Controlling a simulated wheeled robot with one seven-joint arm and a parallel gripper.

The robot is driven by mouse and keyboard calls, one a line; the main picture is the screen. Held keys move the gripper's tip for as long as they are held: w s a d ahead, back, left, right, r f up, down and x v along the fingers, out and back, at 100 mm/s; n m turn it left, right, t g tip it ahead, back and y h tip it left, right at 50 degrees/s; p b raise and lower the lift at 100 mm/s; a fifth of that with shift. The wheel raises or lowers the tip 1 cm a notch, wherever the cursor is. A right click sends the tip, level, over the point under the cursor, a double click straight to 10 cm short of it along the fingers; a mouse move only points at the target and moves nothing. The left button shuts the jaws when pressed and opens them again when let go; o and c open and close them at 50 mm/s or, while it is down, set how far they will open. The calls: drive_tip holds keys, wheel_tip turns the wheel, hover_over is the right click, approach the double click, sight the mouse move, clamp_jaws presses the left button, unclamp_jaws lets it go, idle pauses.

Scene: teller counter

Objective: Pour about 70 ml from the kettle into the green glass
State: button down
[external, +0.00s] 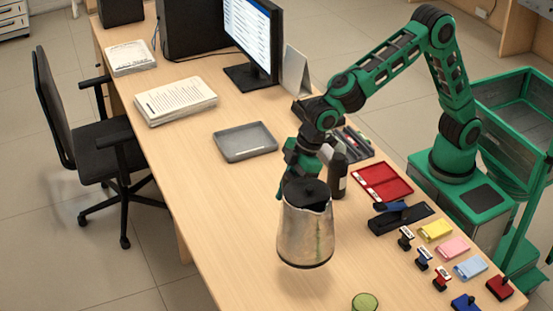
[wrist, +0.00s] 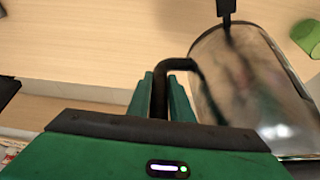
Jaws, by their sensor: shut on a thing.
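The kettle (external: 305,232) is a shiny metal jug with a black lid, near the front of the counter in the external view. It looks upright and seems to hang slightly above the wood, with a shadow below it. My gripper (wrist: 161,88) is shut on the kettle's black handle, and the kettle's metal body (wrist: 250,85) lies to the right in the wrist view. The green glass (external: 365,302) stands at the bottom edge of the external view, right of and nearer than the kettle. The glass also shows at the wrist view's top right (wrist: 308,37). Its inside is not visible.
A dark bottle (external: 338,175) stands close behind the kettle. A red tray (external: 382,183), stamps and coloured note pads (external: 452,248) lie to the right. A grey tray (external: 245,142) and a monitor (external: 250,40) are farther back. The wood left of the kettle is clear.

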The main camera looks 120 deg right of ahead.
drive_tip(key=shift+a+r, duration=0.15)
drive_tip(key=w+a+f+n+y, duration=0.2)
drive_tip(key=w+a+f+n, duration=0.4)
drive_tip(key=w+a+f, duration=0.2)
drive_tip(key=shift+x, duration=0.9)
drive_tip(key=shift+w, duration=0.1)
